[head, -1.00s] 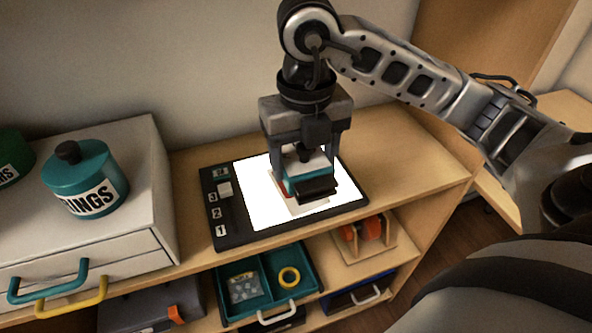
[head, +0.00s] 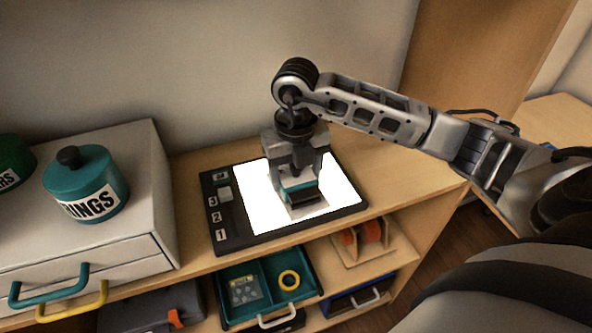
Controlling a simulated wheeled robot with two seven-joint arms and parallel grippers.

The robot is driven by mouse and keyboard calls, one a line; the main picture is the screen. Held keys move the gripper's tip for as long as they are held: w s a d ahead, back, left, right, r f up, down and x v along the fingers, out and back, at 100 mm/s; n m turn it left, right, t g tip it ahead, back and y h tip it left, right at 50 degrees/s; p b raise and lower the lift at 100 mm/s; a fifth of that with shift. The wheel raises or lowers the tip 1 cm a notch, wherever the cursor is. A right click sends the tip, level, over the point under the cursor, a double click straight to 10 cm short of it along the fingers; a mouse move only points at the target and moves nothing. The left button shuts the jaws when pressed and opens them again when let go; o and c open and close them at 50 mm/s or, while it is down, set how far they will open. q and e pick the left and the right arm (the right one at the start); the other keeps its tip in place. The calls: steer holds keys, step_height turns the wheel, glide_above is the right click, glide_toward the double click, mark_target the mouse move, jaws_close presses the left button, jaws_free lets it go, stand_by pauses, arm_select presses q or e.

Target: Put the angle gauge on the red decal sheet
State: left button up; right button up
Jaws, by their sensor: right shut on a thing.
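My right gripper (head: 299,177) is shut on a small teal, white and black block, which I take to be the angle gauge (head: 297,188). It is low over the lit white panel of a black light pad (head: 342,205). A pale sheet edge (head: 310,212) shows just under and in front of the gauge. It looks like the border of the red decal sheet, whose red part is hidden now by the gauge and gripper. I cannot tell whether the gauge touches the sheet. My left gripper is out of view.
A white drawer cabinet (head: 140,229) with a teal jar (head: 85,183) stands at left. Below, an open teal tray (head: 266,291) holds a yellow ring (head: 289,280). Bare shelf lies right of the pad.

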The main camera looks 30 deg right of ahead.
steer(key=shift+f, duration=0.15)
steer(key=o, duration=1)
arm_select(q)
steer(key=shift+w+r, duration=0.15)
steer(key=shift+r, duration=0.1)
arm_select(e)
steer(key=shift+r, duration=0.3)
step_height(320, 180, up, 11)
steer(key=shift+r, duration=0.4)
